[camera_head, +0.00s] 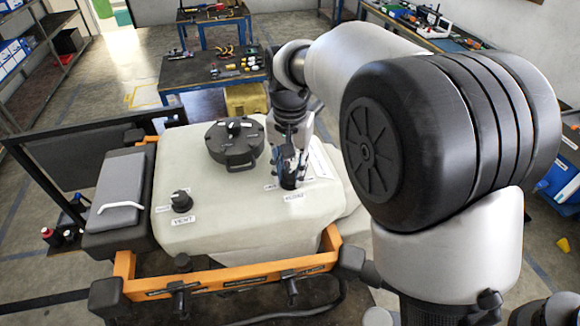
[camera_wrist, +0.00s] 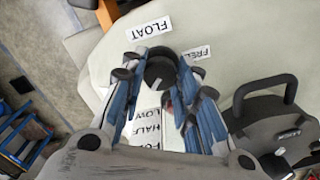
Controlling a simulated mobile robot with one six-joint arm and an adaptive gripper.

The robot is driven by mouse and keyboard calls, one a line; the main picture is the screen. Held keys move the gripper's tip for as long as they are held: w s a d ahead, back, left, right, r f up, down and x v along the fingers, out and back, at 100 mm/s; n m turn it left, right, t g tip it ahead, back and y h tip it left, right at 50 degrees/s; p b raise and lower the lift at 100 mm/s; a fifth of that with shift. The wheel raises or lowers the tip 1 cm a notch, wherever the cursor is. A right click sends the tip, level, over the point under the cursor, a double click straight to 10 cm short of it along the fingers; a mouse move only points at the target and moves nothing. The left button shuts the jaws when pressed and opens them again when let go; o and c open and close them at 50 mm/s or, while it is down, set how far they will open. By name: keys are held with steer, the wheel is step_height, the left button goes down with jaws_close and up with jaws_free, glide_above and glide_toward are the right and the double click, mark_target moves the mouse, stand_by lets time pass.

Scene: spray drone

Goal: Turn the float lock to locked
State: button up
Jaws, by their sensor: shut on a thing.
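The float lock (camera_wrist: 160,70) is a dark round knob on the pale tank top, between the FLOAT label (camera_wrist: 149,28) and my gripper. My gripper (camera_wrist: 154,74) is shut on the knob, one blue-and-grey finger on each side of it. A FREE label (camera_wrist: 196,53) lies just right of the knob in the wrist view. In the head view my gripper (camera_head: 288,182) points down at the right part of the tank top (camera_head: 250,210) and hides most of the knob. The knob's exact pointing direction is hard to tell.
A round black lid (camera_head: 234,143) with a handle sits left of my gripper; the handle (camera_wrist: 265,92) shows in the wrist view. A black VENT knob (camera_head: 181,201) stands at the tank's front left. An orange frame (camera_head: 230,281) borders the front. Tool tables (camera_head: 215,72) stand behind.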

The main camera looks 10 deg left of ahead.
steer(key=m, duration=0.4)
steer(key=shift+p, duration=0.3)
steer(key=shift+m, duration=1.8)
steer(key=o, duration=0.8)
steer(key=shift+c, duration=0.2)
